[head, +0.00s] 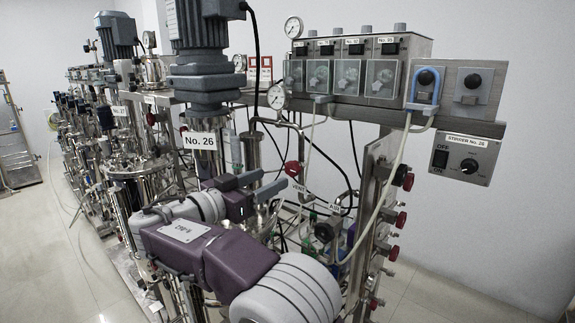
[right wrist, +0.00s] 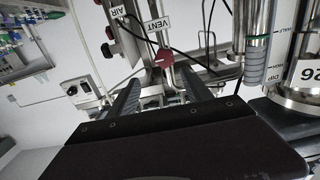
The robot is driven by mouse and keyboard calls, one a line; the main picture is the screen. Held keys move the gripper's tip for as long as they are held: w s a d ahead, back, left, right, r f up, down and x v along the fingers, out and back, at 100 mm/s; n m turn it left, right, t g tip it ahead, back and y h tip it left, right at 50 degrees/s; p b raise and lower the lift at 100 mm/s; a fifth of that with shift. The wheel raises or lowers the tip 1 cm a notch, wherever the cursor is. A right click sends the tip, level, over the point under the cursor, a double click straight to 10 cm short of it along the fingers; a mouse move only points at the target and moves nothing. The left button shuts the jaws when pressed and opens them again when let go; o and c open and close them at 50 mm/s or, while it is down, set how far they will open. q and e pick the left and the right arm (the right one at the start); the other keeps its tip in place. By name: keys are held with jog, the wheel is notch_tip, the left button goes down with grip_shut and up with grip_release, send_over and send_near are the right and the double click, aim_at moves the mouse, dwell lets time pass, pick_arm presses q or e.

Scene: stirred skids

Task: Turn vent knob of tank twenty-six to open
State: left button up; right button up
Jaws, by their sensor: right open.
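The red vent knob (head: 292,168) sits on the pipework of tank twenty-six, with a white VENT tag (head: 299,187) by it. In the right wrist view the round red knob (right wrist: 164,59) is beyond the fingertips, roughly centred between them, below its VENT tag (right wrist: 157,24). Its turn position is too small to tell. My right gripper (head: 273,180) is open and empty, just left of the knob and apart from it; its two dark fingers also show in the right wrist view (right wrist: 161,84). The No. 26 sign (head: 199,141) hangs on the tank's motor column. My left gripper is out of view.
An AIR-tagged line (right wrist: 117,11) is beside the vent line. Hoses, pipes and a pressure gauge (head: 276,97) crowd around the knob. Several red knobs (head: 401,219) line the post at right. Floor is clear at left.

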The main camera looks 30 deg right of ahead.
aim_at(290, 167)
jog(key=w+d+p, duration=0.2)
jog(key=w+d, duration=0.1)
jog(key=shift+w+d, duration=0.1)
jog(key=shift+w, duration=0.05)
jog(key=d, duration=0.1)
jog(key=d+p, duration=0.1)
jog(key=d, duration=0.2)
jog(key=shift+w+d+f, duration=0.1)
jog(key=shift+w+d, duration=0.2)
jog(key=shift+w, duration=0.05)
jog(key=shift+w+a, duration=0.2)
jog(key=shift+a, duration=0.1)
jog(key=shift+c, duration=0.9)
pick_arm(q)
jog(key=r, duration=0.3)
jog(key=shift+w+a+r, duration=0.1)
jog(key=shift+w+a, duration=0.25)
pick_arm(e)
grip_shut()
